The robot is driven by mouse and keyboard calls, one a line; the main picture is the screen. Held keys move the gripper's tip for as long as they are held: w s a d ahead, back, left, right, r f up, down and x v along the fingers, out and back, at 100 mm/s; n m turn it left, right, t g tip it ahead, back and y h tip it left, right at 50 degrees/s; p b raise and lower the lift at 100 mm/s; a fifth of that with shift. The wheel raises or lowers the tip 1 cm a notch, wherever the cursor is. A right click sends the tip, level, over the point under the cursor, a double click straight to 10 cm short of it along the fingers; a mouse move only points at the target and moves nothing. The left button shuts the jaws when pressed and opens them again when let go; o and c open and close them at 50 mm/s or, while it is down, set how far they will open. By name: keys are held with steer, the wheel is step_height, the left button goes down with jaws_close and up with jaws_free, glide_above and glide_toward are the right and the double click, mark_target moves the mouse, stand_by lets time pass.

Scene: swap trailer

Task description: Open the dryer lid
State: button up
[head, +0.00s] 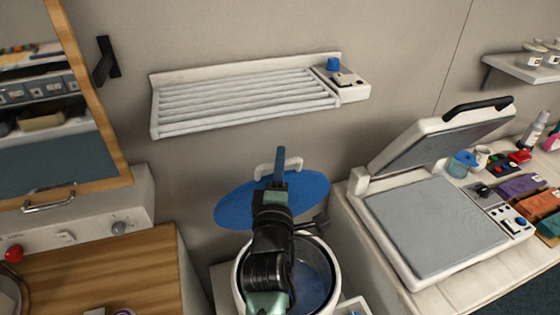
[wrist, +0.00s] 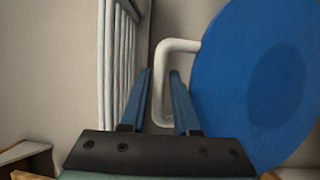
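The dryer lid (head: 232,205) is a round blue disc with a white bracket handle (head: 262,170). It stands raised and tilted back toward the wall, behind the white round dryer tub (head: 240,270). The tub's blue inside shows, partly hidden by my arm. In the wrist view the lid (wrist: 255,70) fills the right side, and its white handle (wrist: 178,46) reaches left and down between my fingers. My gripper (head: 280,152) is at the lid's handle. In the wrist view my gripper (wrist: 160,75) has its fingers apart, one on each side of the handle bar.
A slatted white rack (head: 245,100) hangs on the wall above the lid. A heat press (head: 435,225) with its top raised stands on the right bench. A wooden-topped counter (head: 120,265) is at the left. Small containers and coloured cloths lie at the far right.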

jaws_close()
stand_by(1.4)
